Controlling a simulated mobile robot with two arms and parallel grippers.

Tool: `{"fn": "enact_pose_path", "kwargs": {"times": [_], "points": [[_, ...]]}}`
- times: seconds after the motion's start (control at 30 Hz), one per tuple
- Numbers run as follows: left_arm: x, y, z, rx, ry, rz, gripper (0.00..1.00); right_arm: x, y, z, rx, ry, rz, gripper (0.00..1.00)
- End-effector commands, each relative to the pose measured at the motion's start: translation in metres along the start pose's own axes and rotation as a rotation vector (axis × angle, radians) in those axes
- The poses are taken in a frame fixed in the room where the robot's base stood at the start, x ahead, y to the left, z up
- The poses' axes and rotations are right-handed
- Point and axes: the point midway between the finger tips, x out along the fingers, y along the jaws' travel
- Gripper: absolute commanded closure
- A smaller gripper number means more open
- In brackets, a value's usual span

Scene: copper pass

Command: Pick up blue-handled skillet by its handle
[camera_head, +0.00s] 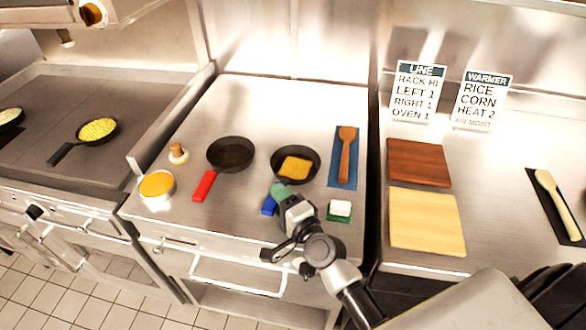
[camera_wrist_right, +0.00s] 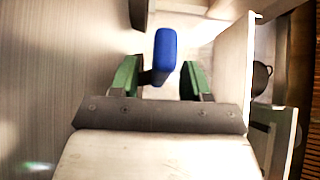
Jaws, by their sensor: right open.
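The blue-handled skillet (camera_head: 313,178) is a dark round pan on the steel counter with a golden-yellow square slice in it. Its blue handle (camera_head: 269,206) points toward the counter's front edge and is partly covered by my right gripper (camera_head: 279,193). In the right wrist view, the blue handle (camera_wrist_right: 166,48) shows between the two green fingers of the right gripper (camera_wrist_right: 160,75). The fingers stand apart, with a gap on each side of the handle. The pan is not clearly visible in the wrist view. My left gripper is not in view.
A red-handled skillet (camera_head: 231,154) lies to the left. A bowl of orange food (camera_head: 157,187) stands near the front left edge. A wooden spatula (camera_head: 346,155) on a blue mat and a white block on a green base (camera_head: 340,209) lie to the right.

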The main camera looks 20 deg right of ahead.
Motion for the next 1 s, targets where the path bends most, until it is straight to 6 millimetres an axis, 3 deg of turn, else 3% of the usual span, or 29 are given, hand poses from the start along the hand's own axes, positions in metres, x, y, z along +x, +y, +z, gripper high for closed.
{"fn": "enact_pose_path", "kwargs": {"times": [0.1,0.33,0.67,1.0], "points": [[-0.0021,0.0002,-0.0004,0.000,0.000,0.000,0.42,0.0103,-0.0002,0.0001,0.000,0.000,0.000,0.53],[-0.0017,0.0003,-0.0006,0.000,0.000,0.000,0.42,0.0115,0.0009,0.0001,0.000,0.000,0.001,0.53],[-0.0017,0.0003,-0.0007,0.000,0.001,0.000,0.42,0.0113,0.0008,0.0001,0.000,0.000,0.001,1.00],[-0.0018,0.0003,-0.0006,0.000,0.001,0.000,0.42,0.0116,-0.0011,-0.0003,-0.003,0.001,-0.003,1.00]]}}
